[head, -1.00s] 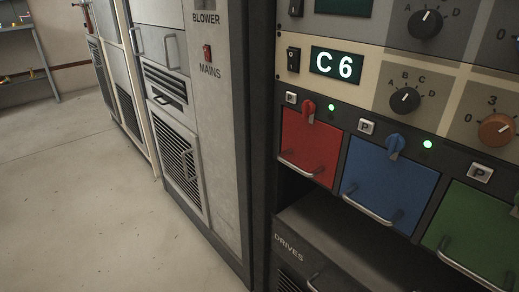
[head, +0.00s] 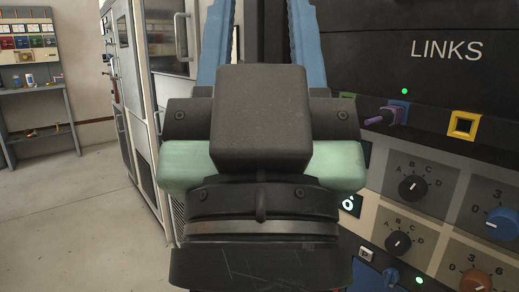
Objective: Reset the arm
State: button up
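My gripper (head: 262,30) fills the middle of the head view, close to the camera. It has a dark body, pale green sides and two blue fingers pointing up. The fingers stand well apart, with nothing seen between them. Their tips are cut off by the top edge of the picture. The gripper covers part of the rack (head: 425,105) on the right, and I cannot tell how far it is from the rack's face.
The rack bears a LINKS panel (head: 446,50), a purple plug (head: 388,116), a yellow-framed socket (head: 463,124) and several knobs. Grey cabinets (head: 160,110) stand left of the gripper. A workbench (head: 36,110) is at the far left. The floor (head: 75,220) before it is clear.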

notch_tip(320, 180, up, 38)
jog(key=p, duration=3.7)
jog(key=shift+r, duration=0.15)
jog(key=shift+a, duration=0.1)
